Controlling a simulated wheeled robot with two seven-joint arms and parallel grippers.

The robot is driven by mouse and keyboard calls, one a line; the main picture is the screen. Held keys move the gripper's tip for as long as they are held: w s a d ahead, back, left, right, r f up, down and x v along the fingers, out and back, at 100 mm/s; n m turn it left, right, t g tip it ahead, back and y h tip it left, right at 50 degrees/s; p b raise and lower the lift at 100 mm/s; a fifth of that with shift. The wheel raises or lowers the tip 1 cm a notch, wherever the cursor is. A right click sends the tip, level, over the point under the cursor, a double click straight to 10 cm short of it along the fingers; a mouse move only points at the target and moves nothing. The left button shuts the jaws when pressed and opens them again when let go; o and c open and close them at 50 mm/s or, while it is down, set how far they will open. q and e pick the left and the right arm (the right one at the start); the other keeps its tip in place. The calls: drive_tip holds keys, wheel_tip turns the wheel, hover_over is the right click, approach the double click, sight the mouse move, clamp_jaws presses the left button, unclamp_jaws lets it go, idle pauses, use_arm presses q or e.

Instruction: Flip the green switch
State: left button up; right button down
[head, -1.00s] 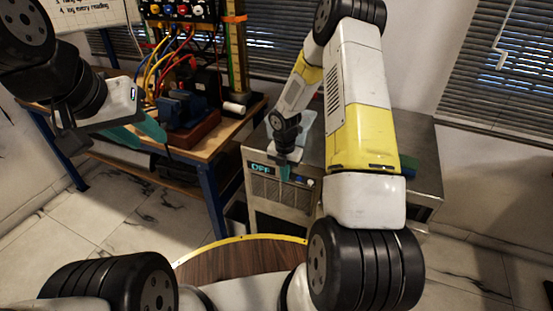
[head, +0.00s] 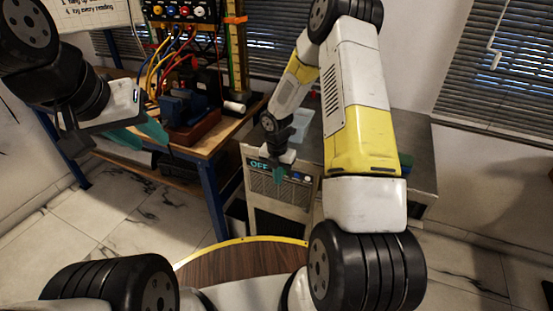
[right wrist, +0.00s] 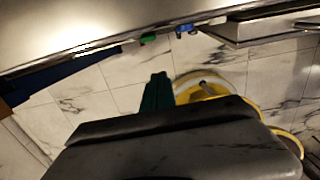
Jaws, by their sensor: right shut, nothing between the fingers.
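The green switch (right wrist: 148,38) shows in the right wrist view as a small green piece on the underside edge of the metal cabinet. In the head view it is hidden, probably behind my right gripper. My right gripper (head: 279,174) is at the cabinet's front panel, beside the display reading OFF (head: 258,164). Its teal fingers (right wrist: 158,88) are shut and empty, in line with the switch in the wrist view; I cannot tell whether they touch it. My left gripper (head: 143,136) hangs at the left with its teal fingers apart, empty, near the workbench.
A blue control (right wrist: 185,30) sits right of the green switch, and blue and white knobs (head: 296,176) show on the panel. The metal cabinet (head: 420,150) stands right of the wooden workbench (head: 235,125) with its vise (head: 185,108) and cables.

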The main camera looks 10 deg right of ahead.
wheel_tip(320, 180, up, 9)
drive_tip(key=s+a, duration=0.1)
drive_tip(key=s, duration=0.1)
drive_tip(key=shift+s+a+r, duration=0.15)
drive_tip(key=shift+a, duration=0.15)
